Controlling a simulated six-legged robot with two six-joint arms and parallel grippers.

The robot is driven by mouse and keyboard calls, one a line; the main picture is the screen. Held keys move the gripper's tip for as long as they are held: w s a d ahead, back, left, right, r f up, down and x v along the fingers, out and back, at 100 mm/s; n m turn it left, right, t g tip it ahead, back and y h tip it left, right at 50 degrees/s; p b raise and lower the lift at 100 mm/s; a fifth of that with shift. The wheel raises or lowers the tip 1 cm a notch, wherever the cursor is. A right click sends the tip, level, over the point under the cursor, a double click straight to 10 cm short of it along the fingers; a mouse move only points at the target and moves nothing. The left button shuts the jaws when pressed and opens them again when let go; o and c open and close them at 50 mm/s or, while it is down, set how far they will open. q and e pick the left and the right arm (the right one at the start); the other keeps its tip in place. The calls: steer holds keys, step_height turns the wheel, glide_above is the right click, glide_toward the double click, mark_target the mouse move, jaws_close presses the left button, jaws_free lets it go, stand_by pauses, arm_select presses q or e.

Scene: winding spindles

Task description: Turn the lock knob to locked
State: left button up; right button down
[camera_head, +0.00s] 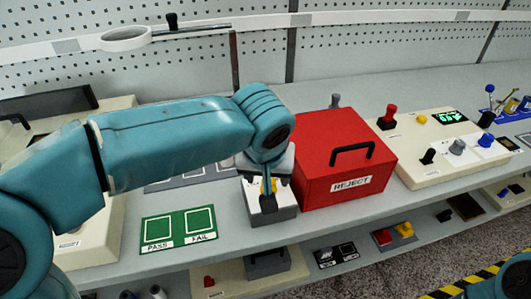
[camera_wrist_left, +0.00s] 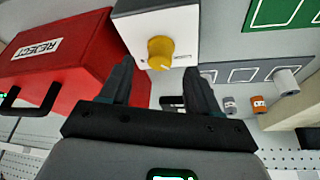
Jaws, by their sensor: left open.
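The lock knob (camera_wrist_left: 160,48) is a round yellow knob on the white face of a small grey box (camera_head: 272,213). In the wrist view the white face (camera_wrist_left: 180,20) has small dark marks on both sides of the knob. My left gripper (camera_wrist_left: 159,66) is open, with one dark finger on each side of the knob. I cannot tell whether the fingers touch it. In the head view my left gripper (camera_head: 267,190) is over the box and hides most of the knob. The knob's setting is too small to read. My right gripper is out of view.
A red REJECT box (camera_head: 335,165) with a black handle stands close to the right of the knob's box. A green PASS/FAIL mat (camera_head: 178,229) lies to the left. A control panel (camera_head: 440,155) is farther right. A lower shelf runs below the bench's front edge.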

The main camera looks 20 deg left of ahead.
arm_select(q)
steer(key=a+p+v, duration=0.1)
steer(key=v, duration=1.1)
steer(key=shift+s+d+r+p, duration=0.15)
steer(key=shift+d+r+p, duration=0.15)
steer(key=shift+d, duration=0.15)
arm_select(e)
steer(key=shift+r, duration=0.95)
arm_select(q)
steer(key=shift+s+f, duration=0.1)
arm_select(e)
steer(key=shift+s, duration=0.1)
